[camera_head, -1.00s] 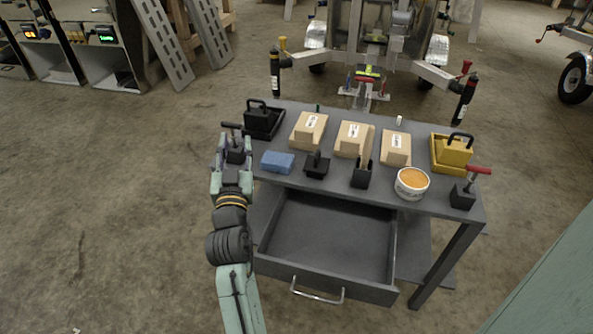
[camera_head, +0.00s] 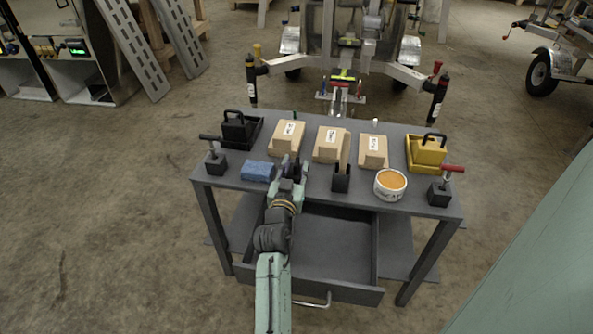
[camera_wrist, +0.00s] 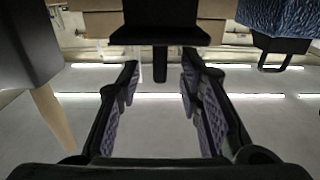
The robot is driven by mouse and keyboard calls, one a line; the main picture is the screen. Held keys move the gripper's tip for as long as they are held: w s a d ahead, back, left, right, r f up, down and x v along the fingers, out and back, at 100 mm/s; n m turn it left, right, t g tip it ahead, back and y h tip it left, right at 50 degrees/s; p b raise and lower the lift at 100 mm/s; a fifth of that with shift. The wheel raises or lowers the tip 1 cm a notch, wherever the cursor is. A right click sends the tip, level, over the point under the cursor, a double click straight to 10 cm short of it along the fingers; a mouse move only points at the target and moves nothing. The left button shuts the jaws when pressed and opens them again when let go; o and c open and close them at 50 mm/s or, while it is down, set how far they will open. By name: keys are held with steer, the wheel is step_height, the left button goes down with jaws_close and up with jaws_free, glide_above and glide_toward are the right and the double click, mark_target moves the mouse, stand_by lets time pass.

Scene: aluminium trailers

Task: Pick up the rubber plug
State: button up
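The thing I take for the rubber plug is a black piece with a wide flat part and a narrow stem (camera_wrist: 160,65), seen in the wrist view between and just beyond my fingertips. In the head view my gripper (camera_head: 294,164) covers most of it, over the front of the grey table (camera_head: 222,179). My gripper also shows in the wrist view (camera_wrist: 160,88), open, its two ridged fingers wide apart with nothing held. The stem lies roughly midway between the fingers. I cannot tell whether the fingers reach either side of it.
A blue sponge (camera_head: 257,171) lies close left of my gripper. A black holder with a wooden piece (camera_head: 341,179) stands close right, then a tub of orange stuff (camera_head: 390,184). Boxes (camera_head: 288,137) stand behind. The open drawer (camera_head: 345,262) is below.

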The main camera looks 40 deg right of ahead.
steer(key=shift+x, duration=1.25)
steer(key=shift+c, duration=0.5)
jaws_close()
